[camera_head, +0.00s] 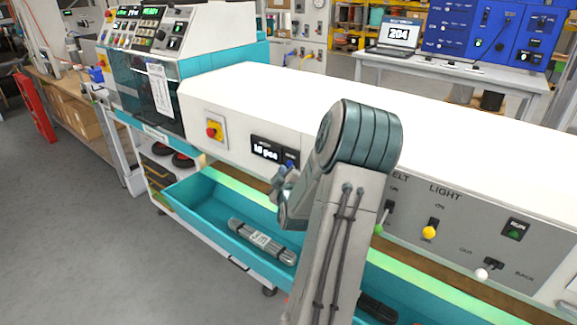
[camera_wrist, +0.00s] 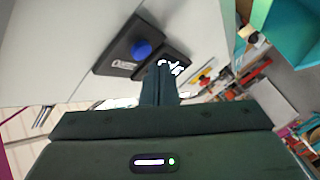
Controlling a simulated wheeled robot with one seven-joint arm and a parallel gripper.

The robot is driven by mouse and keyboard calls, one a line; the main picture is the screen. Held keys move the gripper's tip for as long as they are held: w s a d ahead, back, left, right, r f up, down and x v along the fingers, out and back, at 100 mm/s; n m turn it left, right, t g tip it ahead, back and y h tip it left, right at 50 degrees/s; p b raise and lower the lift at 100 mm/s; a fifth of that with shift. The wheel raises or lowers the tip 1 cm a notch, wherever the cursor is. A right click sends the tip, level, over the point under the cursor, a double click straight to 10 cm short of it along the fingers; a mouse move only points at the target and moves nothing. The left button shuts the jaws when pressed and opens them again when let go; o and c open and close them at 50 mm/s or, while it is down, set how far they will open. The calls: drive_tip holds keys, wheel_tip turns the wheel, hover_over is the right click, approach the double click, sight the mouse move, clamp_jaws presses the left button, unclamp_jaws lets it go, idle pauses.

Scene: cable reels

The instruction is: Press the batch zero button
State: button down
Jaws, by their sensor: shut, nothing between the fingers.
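The blue batch zero button (camera_head: 291,158) sits at the right end of a small black panel on the front of the white machine. Left of it in that panel is a lit counter display (camera_head: 265,149) that seems to read 18 pcs. In the wrist view the blue button (camera_wrist: 141,49) shows clear on its dark plate, and the display (camera_wrist: 174,67) is partly behind the fingers. My gripper (camera_head: 283,178) is shut and empty, just below the panel. In the wrist view its fingertips (camera_wrist: 161,66) lie a little below and right of the button. I cannot tell their distance from the panel.
A yellow and red rotary switch (camera_head: 213,131) is left of the panel. A teal tray (camera_head: 200,196) with a grey bundle (camera_head: 262,240) runs below.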

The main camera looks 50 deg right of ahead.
drive_tip(key=shift+d, duration=0.15)
drive_tip(key=shift+d+b, duration=0.3)
drive_tip(key=shift+b, duration=0.25)
drive_tip(key=shift+d, duration=0.45)
idle(0.6)
drive_tip(key=shift+a+b, duration=0.15)
drive_tip(key=shift+b, duration=0.3)
drive_tip(key=shift+a+b, duration=0.45)
drive_tip(key=shift+a, duration=0.25)
drive_tip(key=shift+s+a+b, duration=0.15)
drive_tip(key=shift+a+b, duration=0.5)
drive_tip(key=shift+a, duration=0.6)
drive_tip(key=shift+s+a+b, duration=0.1)
drive_tip(key=shift+a+b, duration=0.55)
drive_tip(key=shift+a, duration=0.6)
